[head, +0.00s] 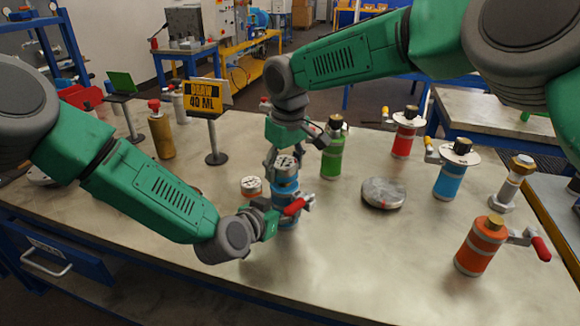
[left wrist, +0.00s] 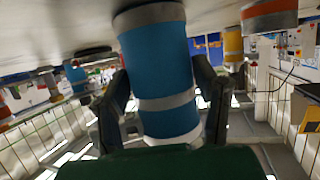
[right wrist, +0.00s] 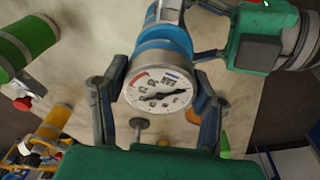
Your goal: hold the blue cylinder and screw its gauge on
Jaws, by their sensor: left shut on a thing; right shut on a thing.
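The blue cylinder (head: 287,211) stands upright on the table near the middle of the head view. My left gripper (head: 287,208) is shut around its body from the left; the cylinder also fills the middle of the left wrist view (left wrist: 160,70), between the two fingers. A round gauge (head: 285,164) with a white dial sits at the top of the cylinder. My right gripper (right wrist: 157,100) is shut on the gauge from above, one finger on each side of its rim. The dial and its black needle show clearly in the right wrist view (right wrist: 158,90). The joint under the gauge is hidden.
A green cylinder (head: 333,155) stands close behind, right of the gauge. A grey disc (head: 383,193) lies to the right. Red (head: 403,138), blue-bodied (head: 450,178) and orange (head: 480,245) vessels stand farther right. A yellow sign (head: 202,95) reads "DRAW 40 ML". The front table area is clear.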

